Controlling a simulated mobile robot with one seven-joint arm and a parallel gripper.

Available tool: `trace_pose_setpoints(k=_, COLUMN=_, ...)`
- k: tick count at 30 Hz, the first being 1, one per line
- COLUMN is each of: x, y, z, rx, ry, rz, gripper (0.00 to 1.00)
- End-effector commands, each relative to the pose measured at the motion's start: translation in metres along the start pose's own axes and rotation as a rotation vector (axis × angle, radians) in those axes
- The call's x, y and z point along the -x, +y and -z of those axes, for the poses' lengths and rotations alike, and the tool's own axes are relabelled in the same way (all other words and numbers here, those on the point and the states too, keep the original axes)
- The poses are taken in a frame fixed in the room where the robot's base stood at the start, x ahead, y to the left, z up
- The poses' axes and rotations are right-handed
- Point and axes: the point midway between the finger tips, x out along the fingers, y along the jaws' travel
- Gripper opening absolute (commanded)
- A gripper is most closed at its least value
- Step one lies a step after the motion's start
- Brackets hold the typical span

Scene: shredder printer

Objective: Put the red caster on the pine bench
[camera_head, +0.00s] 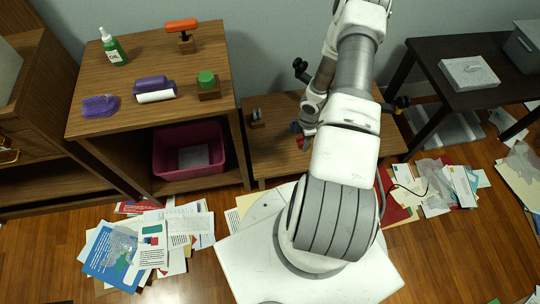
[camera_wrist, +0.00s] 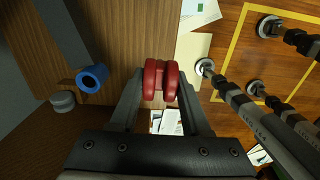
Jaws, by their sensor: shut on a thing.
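My gripper (camera_wrist: 160,92) is shut on the red caster (camera_wrist: 152,80), whose two red wheels show between the fingertips in the wrist view. In the head view only a small bit of red (camera_head: 304,143) shows beside my arm, and the fingers are mostly hidden. The low wooden bench (camera_head: 272,164), which I take for the pine bench, stands in the middle, under my gripper. Its brown top (camera_wrist: 118,35) also shows in the wrist view. The caster is close over the bench near its edge; I cannot tell whether it touches.
A blue cylinder (camera_wrist: 92,78) and a grey one (camera_wrist: 62,101) are left of the caster. A small grey item on a block (camera_head: 256,119) sits on the bench's left end. A taller wooden shelf (camera_head: 135,115) is left, a dark table (camera_head: 430,60) right. Papers litter the floor.

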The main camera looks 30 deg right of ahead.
Motion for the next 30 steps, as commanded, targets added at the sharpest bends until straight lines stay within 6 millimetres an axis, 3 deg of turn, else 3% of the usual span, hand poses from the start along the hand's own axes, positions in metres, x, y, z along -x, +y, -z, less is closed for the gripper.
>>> trace_pose_setpoints(k=18, x=-0.067, y=0.011, z=0.105, rx=0.007, ry=-0.001, rz=0.001, gripper=0.00)
trace_pose_setpoints(k=25, x=-0.078, y=0.012, z=0.114, rx=0.003, ry=-0.001, rz=0.001, gripper=0.00)
trace_pose_setpoints(k=30, x=-0.104, y=0.011, z=0.114, rx=0.003, ry=-0.001, rz=0.002, gripper=0.00)
